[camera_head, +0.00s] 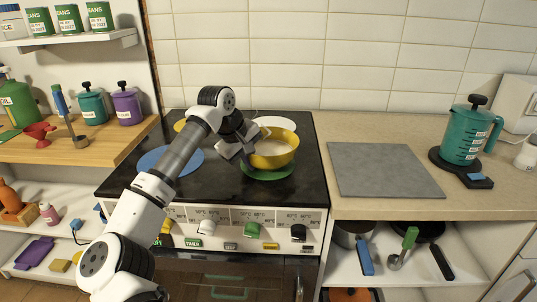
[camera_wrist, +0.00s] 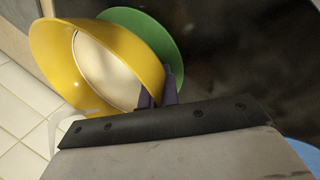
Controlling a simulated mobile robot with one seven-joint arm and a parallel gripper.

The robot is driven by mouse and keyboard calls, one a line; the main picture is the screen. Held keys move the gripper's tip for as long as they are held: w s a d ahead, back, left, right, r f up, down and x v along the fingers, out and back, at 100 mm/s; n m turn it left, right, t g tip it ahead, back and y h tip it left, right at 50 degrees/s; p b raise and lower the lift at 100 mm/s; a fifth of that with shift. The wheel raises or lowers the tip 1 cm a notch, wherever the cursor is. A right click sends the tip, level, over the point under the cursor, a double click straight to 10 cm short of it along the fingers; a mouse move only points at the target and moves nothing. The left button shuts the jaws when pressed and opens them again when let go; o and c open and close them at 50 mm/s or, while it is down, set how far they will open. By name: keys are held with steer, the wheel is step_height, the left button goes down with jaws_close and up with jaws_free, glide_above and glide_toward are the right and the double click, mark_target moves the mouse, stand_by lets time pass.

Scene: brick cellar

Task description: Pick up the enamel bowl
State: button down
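The enamel bowl (camera_head: 275,158) is yellow outside and cream inside. It is over a green disc (camera_head: 267,174) at the right front of the black stovetop, with its rim looking slightly tilted. My gripper (camera_head: 243,152) is at the bowl's left side. In the wrist view, its two dark purple fingertips (camera_wrist: 158,94) are close together, one inside the bowl (camera_wrist: 52,58) and one outside, with the rim pinched between them. The green disc (camera_wrist: 165,45) shows behind the bowl. I cannot tell whether the bowl still touches the disc.
A blue disc (camera_head: 172,160) and a white disc (camera_head: 274,123) are on the stove (camera_head: 215,180). A grey board (camera_head: 383,170) lies on the right counter, beside a teal jug (camera_head: 466,135). A tiled wall is behind.

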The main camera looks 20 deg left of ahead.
steer(key=shift+r, duration=0.25)
stand_by(0.7)
step_height(320, 180, up, 20)
steer(key=shift+f, duration=0.25)
stand_by(0.9)
